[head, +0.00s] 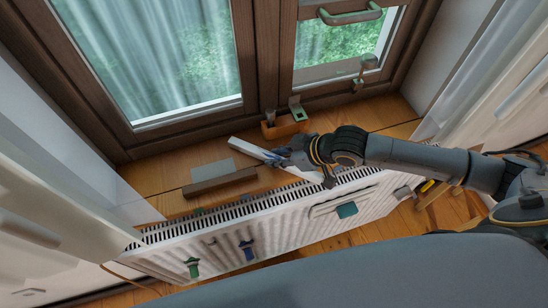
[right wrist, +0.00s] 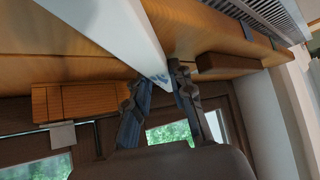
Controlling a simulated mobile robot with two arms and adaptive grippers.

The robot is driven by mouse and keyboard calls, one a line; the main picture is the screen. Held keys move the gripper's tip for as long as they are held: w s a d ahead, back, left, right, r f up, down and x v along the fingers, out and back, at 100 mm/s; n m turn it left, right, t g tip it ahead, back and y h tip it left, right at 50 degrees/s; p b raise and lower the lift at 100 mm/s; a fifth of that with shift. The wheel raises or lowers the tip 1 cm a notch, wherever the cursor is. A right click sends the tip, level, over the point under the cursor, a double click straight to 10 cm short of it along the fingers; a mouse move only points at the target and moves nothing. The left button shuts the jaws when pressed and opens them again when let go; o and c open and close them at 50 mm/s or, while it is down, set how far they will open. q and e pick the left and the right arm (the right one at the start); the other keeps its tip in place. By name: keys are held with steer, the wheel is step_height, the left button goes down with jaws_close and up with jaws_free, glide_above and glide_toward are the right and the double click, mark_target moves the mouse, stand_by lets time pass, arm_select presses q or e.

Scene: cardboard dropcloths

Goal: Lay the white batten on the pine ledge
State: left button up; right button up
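The white batten (head: 247,148) is a pale bar over the pine ledge (head: 160,178) below the window. In the right wrist view the batten (right wrist: 143,42), with a bluish mark near the fingers, sits between both fingertips (right wrist: 160,76) of my gripper. I cannot tell whether its underside touches the ledge. The arm and gripper hide part of the ledge. My left gripper is not in view.
A dark brown block (head: 220,182) and a grey plate (head: 212,169) lie on the ledge, left of the batten. An orange wooden block (head: 284,127) stands near the window frame. A ribbed white radiator (head: 280,219) runs along the front. Curtains flank the window.

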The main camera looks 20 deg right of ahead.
jaws_close()
steer(key=shift+r, duration=0.1)
